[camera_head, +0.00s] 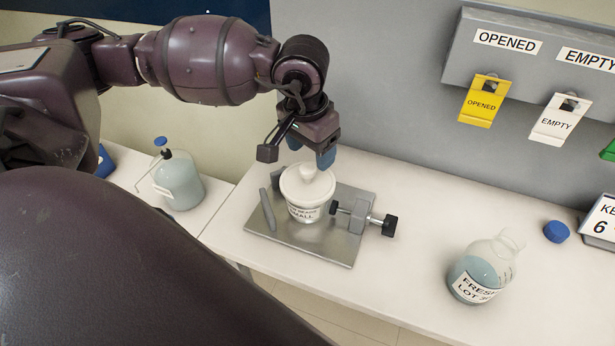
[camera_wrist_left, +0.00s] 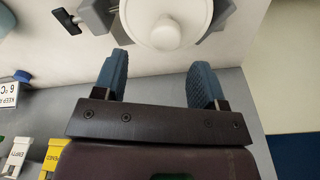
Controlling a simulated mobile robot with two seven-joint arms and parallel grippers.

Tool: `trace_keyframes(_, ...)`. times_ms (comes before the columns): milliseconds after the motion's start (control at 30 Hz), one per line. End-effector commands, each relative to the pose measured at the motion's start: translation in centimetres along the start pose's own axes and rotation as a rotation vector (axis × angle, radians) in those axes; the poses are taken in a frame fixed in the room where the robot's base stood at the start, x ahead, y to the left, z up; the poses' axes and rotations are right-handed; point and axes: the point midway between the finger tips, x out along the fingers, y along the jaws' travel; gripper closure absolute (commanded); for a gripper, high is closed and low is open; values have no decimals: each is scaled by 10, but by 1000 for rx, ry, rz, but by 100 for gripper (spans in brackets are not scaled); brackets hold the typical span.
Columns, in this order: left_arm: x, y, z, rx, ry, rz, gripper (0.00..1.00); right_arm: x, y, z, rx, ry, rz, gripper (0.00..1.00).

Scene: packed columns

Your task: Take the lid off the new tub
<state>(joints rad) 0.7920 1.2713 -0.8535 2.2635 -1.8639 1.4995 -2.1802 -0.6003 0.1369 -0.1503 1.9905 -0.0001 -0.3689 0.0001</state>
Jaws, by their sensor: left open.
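The white tub (camera_head: 304,211) stands upright on a metal clamp plate (camera_head: 336,241), its label partly readable as "SMALL". Its white lid (camera_head: 292,190) with a round knob (camera_head: 308,172) sits on top. My left gripper (camera_head: 310,152) is above and just behind the lid, pointing down, apart from the knob. In the left wrist view the two blue fingers (camera_wrist_left: 160,80) are spread with nothing between them, and the lid's knob (camera_wrist_left: 165,37) lies beyond the fingertips. My right gripper shows in neither view.
A screw clamp (camera_head: 365,217) is at the tub's right. A bottle labelled FRESH LOT (camera_head: 480,272) and a blue cap (camera_head: 556,231) are farther right. A pale blue bottle (camera_head: 178,182) stands left. Yellow OPENED (camera_head: 483,98) and white EMPTY (camera_head: 560,118) tags hang behind. The bench between clamp and FRESH bottle is clear.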

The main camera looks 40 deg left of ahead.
Motion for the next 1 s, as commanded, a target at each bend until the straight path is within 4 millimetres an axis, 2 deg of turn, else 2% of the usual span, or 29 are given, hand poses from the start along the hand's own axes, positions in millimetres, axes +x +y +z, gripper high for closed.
trace_keyframes(233,29,-5,11,-2,-4,0,35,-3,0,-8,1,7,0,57)
trace_keyframes(400,47,-5,10,-1,-2,1,35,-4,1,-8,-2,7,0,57)
trace_keyframes(700,50,-5,10,-1,-1,0,36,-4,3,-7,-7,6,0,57)
trace_keyframes(1000,50,-5,10,-1,-1,0,82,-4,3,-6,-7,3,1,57)
